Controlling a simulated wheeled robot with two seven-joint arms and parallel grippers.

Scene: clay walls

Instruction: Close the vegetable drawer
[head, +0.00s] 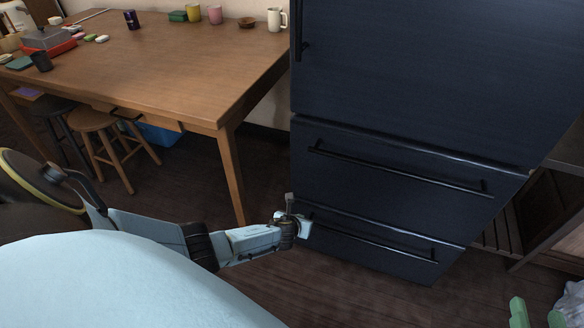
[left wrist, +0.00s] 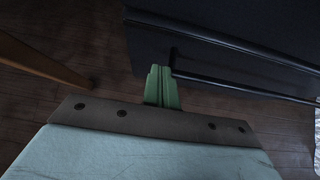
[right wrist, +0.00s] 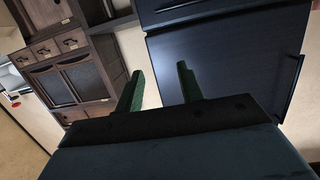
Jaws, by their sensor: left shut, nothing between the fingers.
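The dark blue fridge has a tall door (head: 430,70) above an upper drawer (head: 390,178) and a lower drawer (head: 365,248), each with a long black bar handle. I cannot tell which one is the vegetable drawer, or whether either stands slightly out. My left gripper (left wrist: 161,72) is shut and empty, beside the left end of the lower drawer's front. In the left wrist view its green fingers are close to the end of a black handle (left wrist: 240,85); contact cannot be told. My right gripper (head: 537,308) is open and empty at the lower right, away from the drawers.
A wooden table (head: 170,55) with cups and dishes stands left of the fridge, with stools (head: 95,120) under it. A dark wooden shelf (head: 565,200) stands to the right. The dark floor (head: 340,295) before the fridge is clear. The right wrist view shows a cabinet (right wrist: 80,80).

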